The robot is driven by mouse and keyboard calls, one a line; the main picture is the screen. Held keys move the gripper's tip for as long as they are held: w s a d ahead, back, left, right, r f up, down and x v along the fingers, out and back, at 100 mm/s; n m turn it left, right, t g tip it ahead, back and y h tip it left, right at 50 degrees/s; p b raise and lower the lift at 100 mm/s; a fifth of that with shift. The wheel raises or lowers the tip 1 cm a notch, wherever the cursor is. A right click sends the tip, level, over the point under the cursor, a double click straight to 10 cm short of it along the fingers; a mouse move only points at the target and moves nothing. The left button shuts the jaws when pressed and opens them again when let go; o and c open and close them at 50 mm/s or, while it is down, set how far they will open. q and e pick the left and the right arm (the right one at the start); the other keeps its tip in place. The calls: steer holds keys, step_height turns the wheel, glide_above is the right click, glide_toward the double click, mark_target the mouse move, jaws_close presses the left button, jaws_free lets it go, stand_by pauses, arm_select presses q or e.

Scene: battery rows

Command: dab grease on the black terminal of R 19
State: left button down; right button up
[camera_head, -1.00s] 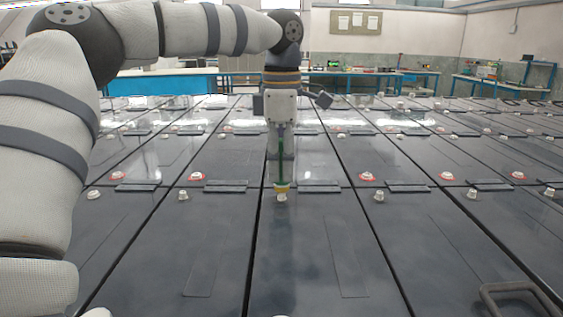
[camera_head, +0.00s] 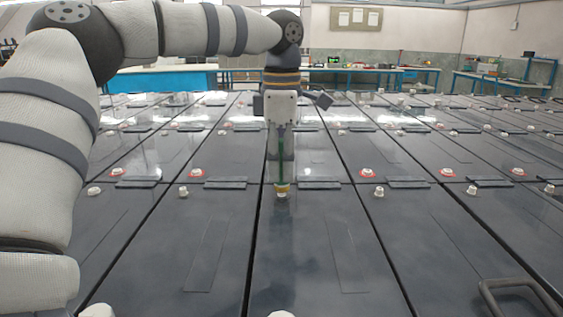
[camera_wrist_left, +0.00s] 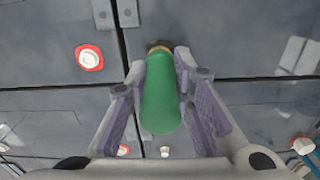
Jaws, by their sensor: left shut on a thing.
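My left gripper (camera_head: 281,138) hangs down in the middle of the head view, shut on the green handle of a grease brush (camera_head: 281,162). The brush points down, and its yellowish tip is over a pale terminal post (camera_head: 282,194) with no red ring visible. The tip overlaps the top of the post; I cannot tell whether it touches. In the left wrist view the green handle (camera_wrist_left: 160,95) sits between both fingers, and the brush hides what is under its tip. No label R 19 is readable. My right gripper is not in view.
Rows of dark batteries fill the floor area. Neighbouring plain posts (camera_head: 183,191) and (camera_head: 379,191) stand either side, and red-ringed terminals (camera_head: 197,173) and (camera_head: 367,173) lie just behind. A grey handle (camera_head: 520,287) rises at the lower right. Blue benches (camera_head: 165,82) stand far back.

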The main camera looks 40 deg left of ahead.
mark_target(282, 140)
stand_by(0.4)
arm_select(q)
steer(key=shift+r, duration=4)
